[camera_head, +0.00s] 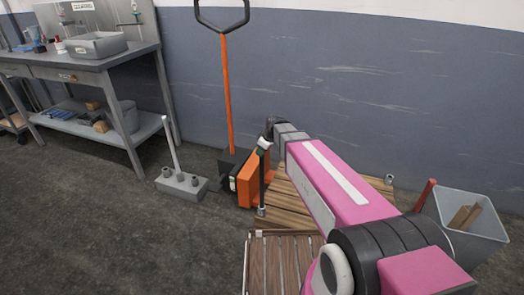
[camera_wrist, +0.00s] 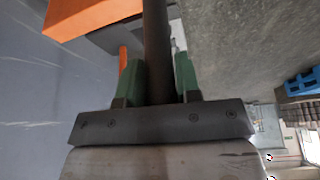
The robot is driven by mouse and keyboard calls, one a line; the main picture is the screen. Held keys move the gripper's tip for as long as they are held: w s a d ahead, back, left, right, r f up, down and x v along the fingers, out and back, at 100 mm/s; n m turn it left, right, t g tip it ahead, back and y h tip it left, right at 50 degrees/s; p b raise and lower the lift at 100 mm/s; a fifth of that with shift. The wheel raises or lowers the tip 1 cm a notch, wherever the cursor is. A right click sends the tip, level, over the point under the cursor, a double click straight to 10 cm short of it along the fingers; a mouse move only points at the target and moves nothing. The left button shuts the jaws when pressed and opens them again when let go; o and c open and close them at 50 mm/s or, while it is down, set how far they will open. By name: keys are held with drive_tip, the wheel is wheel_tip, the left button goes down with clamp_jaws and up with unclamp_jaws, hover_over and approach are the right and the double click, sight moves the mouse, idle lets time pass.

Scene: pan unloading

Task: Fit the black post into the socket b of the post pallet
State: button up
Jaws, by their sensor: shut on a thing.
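The black post (camera_head: 262,183) hangs upright under my gripper (camera_head: 264,146). In the wrist view the post (camera_wrist: 156,45) runs between the two green fingers of my gripper (camera_wrist: 158,78), which are shut on it. The wooden post pallet (camera_head: 290,205) lies below and behind my arm, which covers much of it. A small grey socket (camera_head: 261,211) is at its near left corner, and the post's lower end appears at or just above it; I cannot tell whether it is inside. Another socket (camera_head: 389,179) is at the far right corner. No socket letters are readable.
An orange pallet jack (camera_head: 252,187) stands close left of the pallet. A grey block (camera_head: 181,187) with a pale post is farther left, near a workbench (camera_head: 100,62). A slatted wooden surface (camera_head: 262,262) is in front. A grey bin (camera_head: 480,232) and a red post (camera_head: 425,194) are right.

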drive_tip(key=o, duration=1)
drive_tip(key=v, duration=1.1)
